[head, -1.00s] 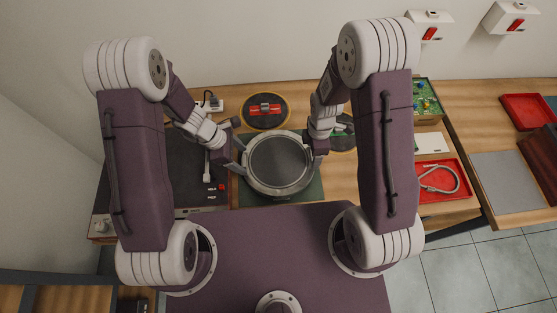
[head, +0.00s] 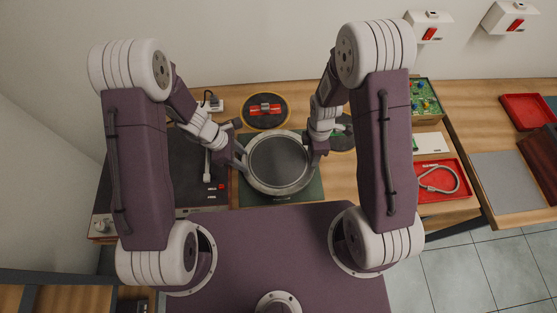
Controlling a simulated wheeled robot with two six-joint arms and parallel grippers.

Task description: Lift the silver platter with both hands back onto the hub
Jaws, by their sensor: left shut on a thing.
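The silver platter (head: 278,190), round with a pale metal rim and a dark top, is over the green mat (head: 313,190) in the middle of the bench. I cannot tell whether it touches the mat. My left gripper (head: 242,157) is shut on the platter's left rim. My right gripper (head: 314,152) is at the platter's right rim; its fingers are too hidden to tell whether they are shut. The dark turntable deck (head: 196,184) is left of the mat, partly behind my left arm. I cannot make out the hub.
A round dark pad with a red item (head: 265,108) lies behind the platter, and another dark disc (head: 343,137) is partly behind my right arm. A red tray with a cable (head: 440,178) is at the right. Bare wood (head: 343,182) shows right of the mat.

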